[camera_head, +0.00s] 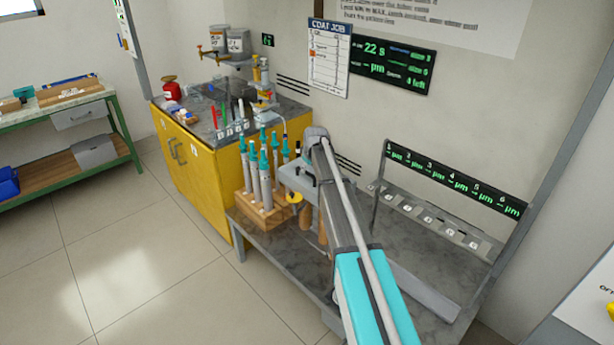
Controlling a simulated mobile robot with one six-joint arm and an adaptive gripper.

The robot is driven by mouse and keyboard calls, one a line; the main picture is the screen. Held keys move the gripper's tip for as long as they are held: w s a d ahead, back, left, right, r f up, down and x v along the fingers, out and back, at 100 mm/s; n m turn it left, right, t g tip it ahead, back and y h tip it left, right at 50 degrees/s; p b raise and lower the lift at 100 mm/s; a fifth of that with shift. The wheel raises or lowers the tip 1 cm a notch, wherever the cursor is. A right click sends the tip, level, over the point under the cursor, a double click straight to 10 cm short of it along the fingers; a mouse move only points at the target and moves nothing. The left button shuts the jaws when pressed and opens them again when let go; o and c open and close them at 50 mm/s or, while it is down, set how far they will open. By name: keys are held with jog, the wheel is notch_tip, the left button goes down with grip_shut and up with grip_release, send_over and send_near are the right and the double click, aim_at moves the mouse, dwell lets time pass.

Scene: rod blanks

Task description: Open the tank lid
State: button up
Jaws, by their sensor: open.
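A grey box-like body (292,180) stands on the stone-topped bench, partly behind my arm. It may be the tank, with a flat grey top, a dark upright piece above it and a yellow round part (294,198) at its front. My arm hides its right side, so I cannot tell whether a lid there is open or shut. My arm, teal and grey, reaches up from the bottom edge to a grey joint over the bench. My gripper cannot be made out; it is hidden behind the arm.
A wooden rack (262,212) of teal-capped rods stands close left of the grey body. A slotted grey rack (425,215) under a green display is at right. A yellow cabinet (205,165) carries bottles and small tools. The floor in front is clear.

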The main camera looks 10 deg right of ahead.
aim_at(307, 172)
jog(key=shift+b+x, duration=1.15)
jog(key=shift+x, duration=0.5)
grip_shut()
